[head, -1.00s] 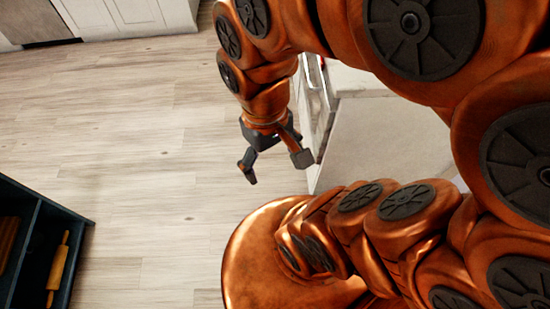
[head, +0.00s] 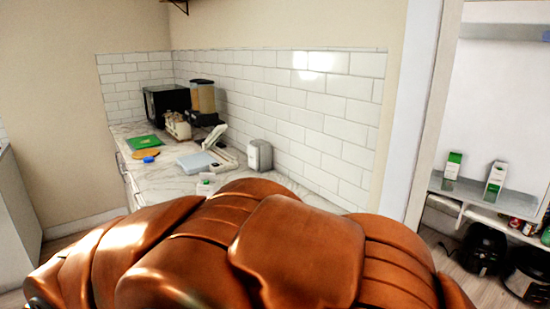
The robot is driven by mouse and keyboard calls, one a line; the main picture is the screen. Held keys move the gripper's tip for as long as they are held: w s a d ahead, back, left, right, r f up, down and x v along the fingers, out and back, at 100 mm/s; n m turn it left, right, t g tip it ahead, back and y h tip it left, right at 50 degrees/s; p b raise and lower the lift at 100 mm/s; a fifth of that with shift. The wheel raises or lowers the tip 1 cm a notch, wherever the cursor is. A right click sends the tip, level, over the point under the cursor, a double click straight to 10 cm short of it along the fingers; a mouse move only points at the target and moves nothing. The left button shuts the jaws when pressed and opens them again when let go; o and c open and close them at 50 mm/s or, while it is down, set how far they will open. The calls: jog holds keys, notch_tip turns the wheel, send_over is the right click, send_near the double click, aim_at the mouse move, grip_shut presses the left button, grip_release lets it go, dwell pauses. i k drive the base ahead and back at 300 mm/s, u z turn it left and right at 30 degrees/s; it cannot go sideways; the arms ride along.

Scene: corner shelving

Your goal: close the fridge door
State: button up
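I cannot make out the fridge or its door for certain in the head view. A pale grey upright unit (head: 16,215) stands cut off at the left edge; I cannot tell whether it is the fridge. My gripper is out of view. My own orange arm fills the lower middle of the picture and hides what is behind it.
A marble-look counter (head: 172,182) runs along the tiled wall, holding a black microwave (head: 163,103), dispensers (head: 205,100), a green item (head: 145,143) and a small toaster (head: 259,155). At right, past a pale upright frame (head: 425,110), are shelves (head: 505,196) with cartons and black appliances (head: 482,248).

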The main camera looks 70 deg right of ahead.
aim_at(497, 109)
jog(key=k, duration=1.65)
jog(key=z, duration=3.45)
jog(key=i, duration=3.1)
jog(key=u, duration=2.35)
